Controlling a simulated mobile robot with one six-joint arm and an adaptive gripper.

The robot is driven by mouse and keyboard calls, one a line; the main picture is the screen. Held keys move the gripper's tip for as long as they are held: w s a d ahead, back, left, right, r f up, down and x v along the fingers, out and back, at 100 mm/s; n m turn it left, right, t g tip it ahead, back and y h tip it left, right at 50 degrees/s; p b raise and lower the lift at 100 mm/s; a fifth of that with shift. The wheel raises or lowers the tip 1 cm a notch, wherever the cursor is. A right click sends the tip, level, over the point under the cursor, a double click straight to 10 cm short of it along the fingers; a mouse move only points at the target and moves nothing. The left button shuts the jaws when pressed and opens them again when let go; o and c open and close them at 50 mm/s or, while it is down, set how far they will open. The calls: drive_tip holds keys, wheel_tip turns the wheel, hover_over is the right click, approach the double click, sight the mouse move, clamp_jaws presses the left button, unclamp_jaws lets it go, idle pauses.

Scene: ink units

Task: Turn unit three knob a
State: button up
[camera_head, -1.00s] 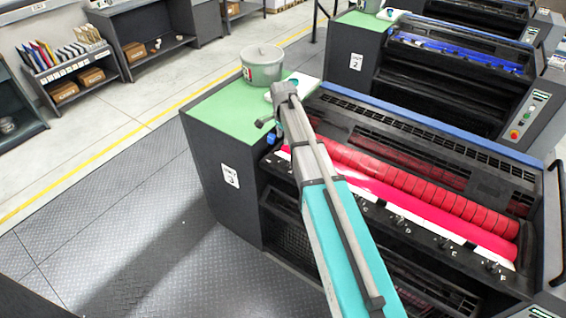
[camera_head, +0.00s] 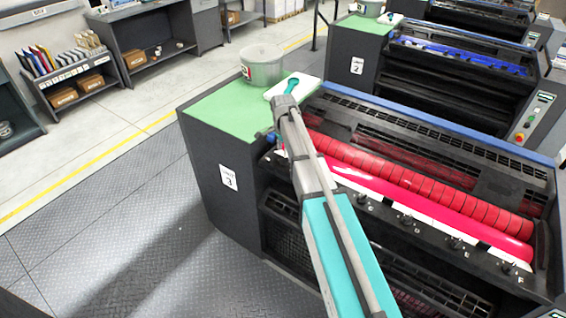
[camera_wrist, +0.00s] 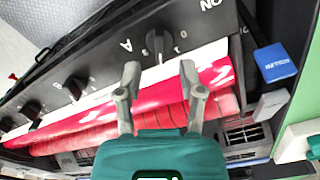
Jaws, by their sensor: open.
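Unit three (camera_head: 222,140) is the near press, with a "3" sign on its dark side and red rollers. Knob A (camera_wrist: 158,43) is a black round knob with a grip bar on its dark panel in the wrist view, with an "A" to its left. My gripper (camera_wrist: 160,72) is open and empty. Its two fingertips are apart, below the knob in that picture, one toward each side of it; I cannot tell whether they touch anything. In the head view my arm hides knob A and my gripper.
Knob B (camera_wrist: 75,86) is left of knob A. A blue switch (camera_wrist: 275,62) and a grey lever (camera_wrist: 270,104) are to its right. Red rollers (camera_head: 420,185) lie behind the knob row. A tub (camera_head: 262,67) and white tray (camera_head: 290,87) stand on the green top (camera_head: 225,112).

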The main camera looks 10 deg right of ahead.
sight(283, 159)
drive_tip(key=shift+f+b, duration=1.85)
drive_tip(key=shift+f, duration=0.3)
clamp_jaws()
